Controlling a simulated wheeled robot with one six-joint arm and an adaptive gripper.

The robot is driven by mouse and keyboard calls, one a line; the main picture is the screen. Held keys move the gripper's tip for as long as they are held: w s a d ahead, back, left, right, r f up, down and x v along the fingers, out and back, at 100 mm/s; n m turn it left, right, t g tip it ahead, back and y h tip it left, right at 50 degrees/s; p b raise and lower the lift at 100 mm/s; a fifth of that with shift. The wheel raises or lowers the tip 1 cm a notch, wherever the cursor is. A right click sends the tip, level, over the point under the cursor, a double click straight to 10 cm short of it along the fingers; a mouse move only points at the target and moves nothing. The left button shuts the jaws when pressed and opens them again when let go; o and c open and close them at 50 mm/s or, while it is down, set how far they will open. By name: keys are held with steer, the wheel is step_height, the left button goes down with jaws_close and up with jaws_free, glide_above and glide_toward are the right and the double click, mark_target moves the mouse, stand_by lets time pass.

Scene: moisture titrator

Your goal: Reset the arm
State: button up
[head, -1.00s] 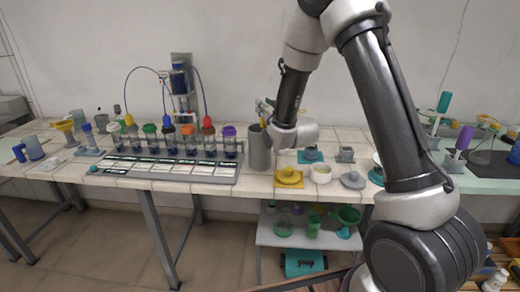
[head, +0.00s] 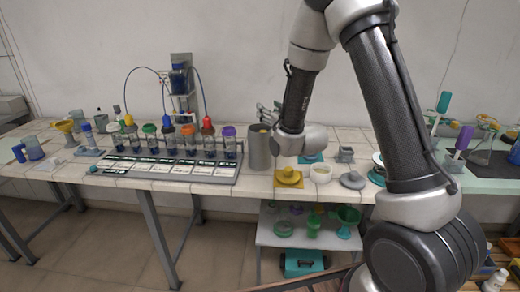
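My arm reaches in from the right over the white bench (head: 255,190). My gripper (head: 265,113) is small in view, beside the wrist and near the top of a grey metal cylinder (head: 260,152). The wrist partly covers it, and I cannot tell how far apart its fingers are. I see nothing clearly held in it.
Left of the cylinder is a rack of bottles with coloured caps (head: 170,148), with a titrator stand (head: 181,88) behind.

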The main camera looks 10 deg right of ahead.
steer(key=s+f+g, duration=0.2)
steer(key=s+f, duration=0.1)
steer(key=f, duration=0.1)
steer(key=s+d+f+g+h, duration=0.1)
steer(key=s+f+g, duration=0.2)
steer(key=f, duration=0.2)
steer(key=s+d+f+g, duration=0.1)
steer(key=s+f+g, duration=0.2)
steer(key=s+f, duration=0.1)
steer(key=shift+f+h, duration=0.3)
steer(key=shift+f, duration=0.4)
steer(key=s+g, duration=0.1)
steer(key=s, duration=0.1)
steer(key=s+d+g, duration=0.1)
steer(key=shift+s+d+f+g+h, duration=0.1)
steer(key=shift+s+f+g+h, duration=0.1)
steer(key=shift+s+g+h, duration=0.15)
steer(key=s+d+r, duration=0.3)
steer(key=s+r, duration=0.4)
steer(key=s, duration=0.1)
steer(key=s+d+r+m+g+h, duration=0.1)
steer(key=s+d+r, duration=0.3)
steer(key=s+r, duration=0.4)
steer(key=s+d+r+m+g, duration=0.1)
steer(key=s+d+r, duration=0.2)
steer(key=s+r, duration=0.4)
steer(key=s, duration=0.3)
steer(key=shift+s+d+r, duration=0.15)
steer(key=shift+s+d, duration=0.05)
steer(key=shift+d, duration=0.2)
